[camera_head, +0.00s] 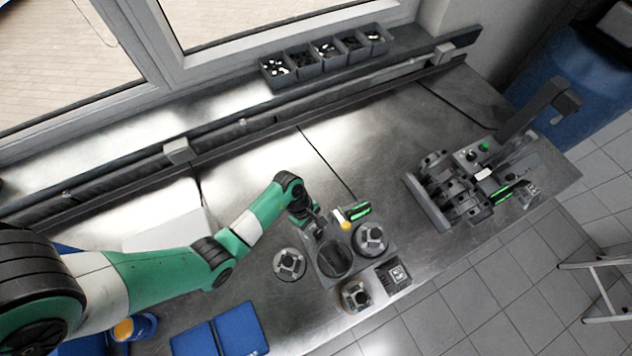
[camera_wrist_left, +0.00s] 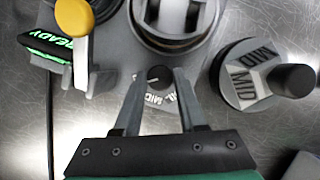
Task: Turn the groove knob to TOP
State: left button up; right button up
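The small dark groove knob (camera_wrist_left: 157,75) with a white pointer mark sits on the grey fixture (camera_wrist_left: 113,82) in the left wrist view. Its pointer is toward the left of that picture. Dial letters (camera_wrist_left: 160,99) reading "OIL" and "MID" show partly below it; no TOP mark is readable. My left gripper (camera_wrist_left: 160,76) has its two fingers apart, one on each side of the knob; I cannot tell whether they touch it. In the head view the left gripper (camera_head: 312,222) is over the fixture's back left and hides the knob. My right gripper is not in view.
A yellow-tipped lever (camera_wrist_left: 80,40) and a green READY display (camera_wrist_left: 45,45) stand close left of the fingers. The engine block (camera_head: 450,190) stands farther right. Bins (camera_head: 325,55) line the back.

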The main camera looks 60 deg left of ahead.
pick_arm(q)
jog(key=o, duration=0.4)
jog(key=p+v, duration=0.2)
jog(key=v, duration=0.9)
jog(key=shift+r+p, duration=0.3)
jog(key=shift+r, duration=0.05)
